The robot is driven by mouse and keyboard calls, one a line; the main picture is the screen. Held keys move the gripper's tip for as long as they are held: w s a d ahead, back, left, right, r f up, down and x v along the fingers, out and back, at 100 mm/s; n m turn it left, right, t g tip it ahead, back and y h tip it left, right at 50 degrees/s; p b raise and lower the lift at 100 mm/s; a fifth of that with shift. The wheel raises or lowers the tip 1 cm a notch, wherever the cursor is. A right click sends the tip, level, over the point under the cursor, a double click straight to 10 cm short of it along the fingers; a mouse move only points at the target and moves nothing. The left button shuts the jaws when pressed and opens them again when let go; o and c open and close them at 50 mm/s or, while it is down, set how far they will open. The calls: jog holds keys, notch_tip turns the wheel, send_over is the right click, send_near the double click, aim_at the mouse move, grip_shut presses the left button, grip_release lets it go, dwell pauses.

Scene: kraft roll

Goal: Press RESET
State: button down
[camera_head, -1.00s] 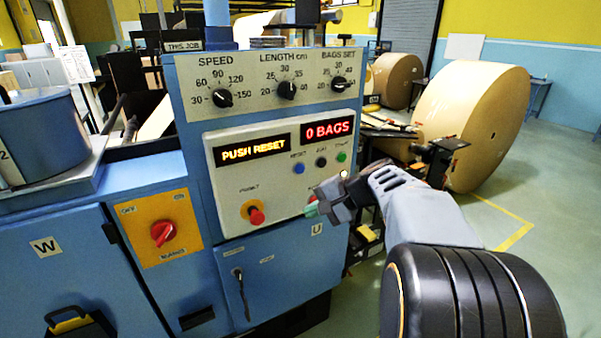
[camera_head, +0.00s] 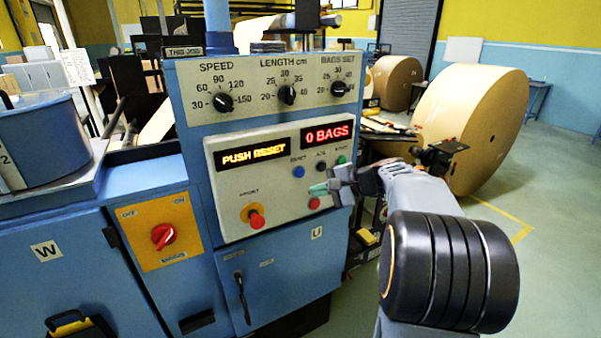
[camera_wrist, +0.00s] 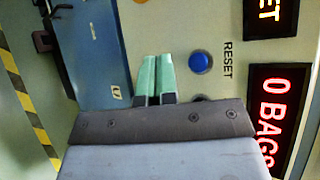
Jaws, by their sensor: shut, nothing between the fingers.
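The blue RESET button (camera_head: 298,172) is on the pale control panel (camera_head: 236,202), below the amber display (camera_head: 250,157) that reads PUSH RESET. In the wrist view the RESET button (camera_wrist: 200,62) is a round blue cap beside its RESET label, just right of my fingertips. My gripper (camera_head: 318,190) is shut and empty, its green fingertips side by side. In the head view it shows in front of the panel, below and right of the blue button. The fingertips (camera_wrist: 154,62) look apart from the button. The gap to the panel cannot be told.
A black button (camera_head: 321,167), a green button (camera_head: 342,160) and a red button (camera_head: 314,203) sit near the RESET button. A red mushroom knob (camera_head: 256,219) sticks out at lower left. A red display (camera_head: 327,133) reads 0 BAGS. Large kraft rolls (camera_head: 470,125) stand behind on the right.

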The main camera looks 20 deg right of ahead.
jog(key=shift+w+a+p, duration=0.2)
jog(key=shift+w+p, duration=0.25)
jog(key=shift+w, duration=1.1)
jog(key=shift+w+a+p, duration=0.2)
jog(key=shift+w+p, duration=0.2)
jog(key=shift+w, duration=1.1)
jog(key=shift+w, duration=0.2)
jog(key=shift+w, duration=0.25)
jog(key=shift+w, duration=0.4)
dwell(0.4)
jog(key=shift+s, duration=0.15)
jog(key=shift+s+b, duration=0.4)
jog(key=shift+s, duration=0.3)
jog(key=shift+s+d+b, duration=0.2)
jog(key=shift+s+b, duration=0.35)
jog(key=shift+s, duration=0.7)
jog(key=shift+s+d+b, duration=0.15)
jog(key=shift+s+b, duration=0.35)
jog(key=shift+s, duration=0.7)
